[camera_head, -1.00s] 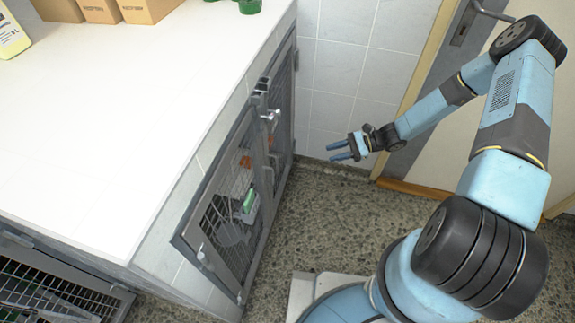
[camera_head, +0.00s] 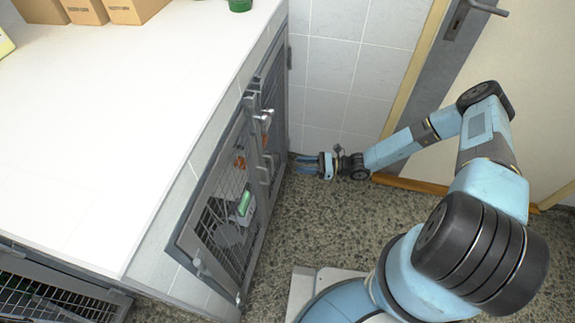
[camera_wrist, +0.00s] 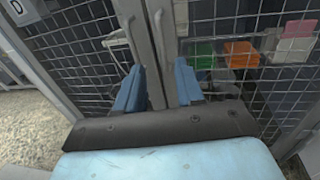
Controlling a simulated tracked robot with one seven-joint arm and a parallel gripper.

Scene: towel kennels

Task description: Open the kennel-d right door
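The kennel has two mesh doors in grey frames. In the head view, the near door (camera_head: 222,222) and the far door (camera_head: 272,92) both look closed, with a metal latch (camera_head: 264,118) where they meet. A "D" label (camera_wrist: 17,8) shows at the upper left of the wrist view. My gripper (camera_head: 297,164) is open and empty in front of the doors. In the wrist view its blue fingertips (camera_wrist: 160,78) lie either side of the frames; contact is unclear.
Green (camera_wrist: 203,52) and orange (camera_wrist: 240,52) items sit behind the mesh. A white countertop (camera_head: 110,130) covers the kennels and carries cardboard boxes (camera_head: 85,10). A tiled wall (camera_head: 345,70) and a door (camera_head: 520,90) stand behind my arm. Speckled floor (camera_head: 320,225) is clear before the kennel.

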